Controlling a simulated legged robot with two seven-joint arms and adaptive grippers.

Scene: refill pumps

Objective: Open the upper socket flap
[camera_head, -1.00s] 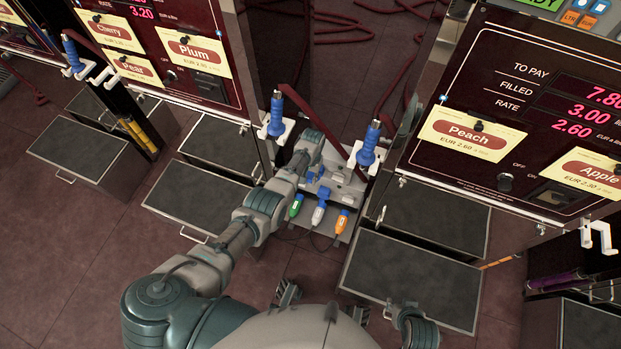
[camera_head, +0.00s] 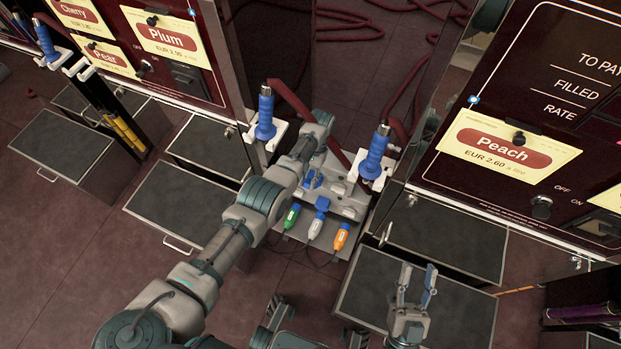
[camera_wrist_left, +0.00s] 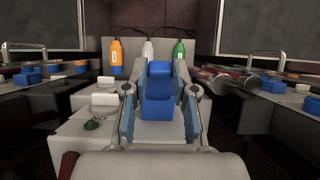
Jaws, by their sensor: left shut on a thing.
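A light grey socket panel (camera_head: 349,208) stands low between the two dispensers. It bears an upper blue flap (camera_head: 312,180) and a lower blue flap (camera_head: 322,203) in front of the white plug. In the left wrist view the nearer blue flap (camera_wrist_left: 157,110) sits between the fingers of my left gripper (camera_wrist_left: 157,97), which is shut on it. The farther blue flap (camera_wrist_left: 158,68) shows just behind. Whether the held flap is raised is hard to tell. My left wrist partly hides the panel in the head view. My right gripper (camera_head: 416,283) is open and empty at lower right.
Green (camera_head: 291,216), white (camera_head: 316,227) and orange (camera_head: 341,237) plugs line the panel's near edge. Blue-handled nozzles flank the panel, at left (camera_head: 265,115) and right (camera_head: 376,150). Grey trays (camera_head: 395,290) stand below the dispensers. Dark red hoses lie behind.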

